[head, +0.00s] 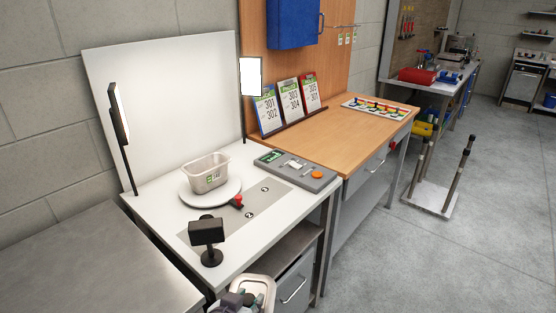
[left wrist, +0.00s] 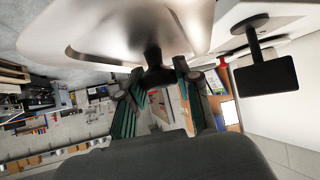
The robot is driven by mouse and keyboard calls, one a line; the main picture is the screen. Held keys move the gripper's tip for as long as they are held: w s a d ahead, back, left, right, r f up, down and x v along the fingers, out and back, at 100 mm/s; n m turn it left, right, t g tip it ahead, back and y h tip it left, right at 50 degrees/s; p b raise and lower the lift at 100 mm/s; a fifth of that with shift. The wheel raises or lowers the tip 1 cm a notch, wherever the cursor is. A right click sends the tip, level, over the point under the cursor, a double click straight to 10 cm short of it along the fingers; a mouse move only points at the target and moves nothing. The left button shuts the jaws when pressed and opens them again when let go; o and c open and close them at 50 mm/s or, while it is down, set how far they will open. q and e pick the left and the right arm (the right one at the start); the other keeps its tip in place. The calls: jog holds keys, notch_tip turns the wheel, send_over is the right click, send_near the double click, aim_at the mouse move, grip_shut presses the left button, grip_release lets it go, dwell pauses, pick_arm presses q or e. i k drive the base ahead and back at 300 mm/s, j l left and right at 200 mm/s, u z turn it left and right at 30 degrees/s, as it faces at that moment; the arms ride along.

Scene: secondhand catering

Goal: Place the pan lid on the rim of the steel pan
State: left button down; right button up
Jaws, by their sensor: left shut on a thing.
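The steel pan (head: 206,180) is a small, open, rectangular container with a green-and-white label. It stands upright on a round white turntable (head: 192,200) on the white table. My left gripper (head: 240,301) is at the bottom edge of the head view, in front of the table and well apart from the pan. It is shut on the black knob of the pan lid (head: 262,281). In the left wrist view the pale metal lid (left wrist: 110,30) fills the top, with its knob between my left fingertips (left wrist: 153,76). My right gripper is not in view.
A black device on a stand (head: 207,233) stands between my gripper and the pan. A red knob (head: 237,201) sits beside the turntable. Space above the pan is clear.

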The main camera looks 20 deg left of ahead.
aim_at(206, 162)
jog(key=i+l+z, duration=0.3)
jog(key=i+z, duration=0.15)
jog(key=i, duration=0.2)
jog(key=i+l+z, duration=0.1)
jog(key=i+z, duration=0.3)
jog(key=i, duration=0.2)
jog(key=i+u, duration=0.2)
jog(key=i, duration=0.35)
jog(key=i+u, duration=0.15)
jog(key=i, duration=0.35)
jog(key=i+l+u, duration=0.2)
jog(key=i, duration=0.3)
